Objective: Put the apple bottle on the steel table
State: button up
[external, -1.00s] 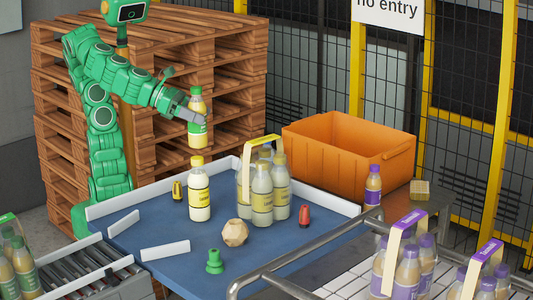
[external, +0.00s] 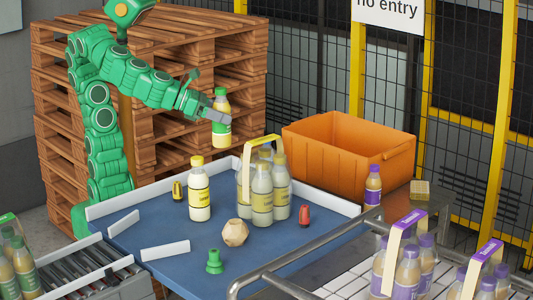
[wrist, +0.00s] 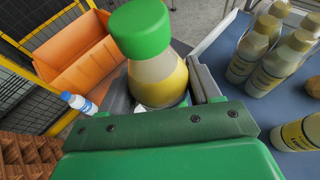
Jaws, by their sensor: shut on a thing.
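The apple bottle (external: 221,125) has a green cap, a green label and pale yellow juice. My gripper (external: 217,117) is shut on it and holds it roughly upright in the air, above the back of the blue table. In the wrist view the bottle (wrist: 158,75) sits between the fingers, its green cap toward the camera; its lower part is hidden. The steel table (external: 400,200) is at the right, in front of the orange crate. A purple-capped bottle (external: 373,186) and a small yellowish block (external: 420,190) stand on it. My gripper is well left of it.
On the blue table (external: 160,235) stand a yellow-capped bottle (external: 199,190), a handled bottle pack (external: 263,190), a wooden polyhedron (external: 235,232) and small green, red and yellow pieces. The orange crate (external: 345,160) stands behind. A metal rail (external: 300,258) runs at the front right.

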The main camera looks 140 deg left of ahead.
jog(key=s+a+f+n+g+y, duration=0.15)
jog(key=a+f, duration=0.25)
jog(key=a, duration=0.6)
jog(key=a+f+n+g+y, duration=0.15)
jog(key=a+f, duration=0.35)
jog(key=a, duration=0.5)
jog(key=s+a+f+n+g, duration=0.1)
jog(key=a+f+n+g, duration=0.25)
jog(key=a, duration=0.65)
jog(key=s+a+f+g, duration=0.1)
jog(key=s+a+f, duration=0.4)
jog(key=a+f, duration=0.25)
jog(key=shift+n+y, duration=0.3)
jog(key=shift+n, duration=0.05)
jog(key=shift+s+a+f, duration=0.1)
jog(key=shift+a+f, duration=0.1)
jog(key=shift+f, duration=1.95)
jog(key=shift+s+a+f, duration=0.1)
jog(key=shift+a+f, duration=0.05)
jog(key=shift+f, duration=1.95)
jog(key=o, duration=1.3)
jog(key=shift+f, duration=0.15)
jog(key=shift+c, duration=0.2)
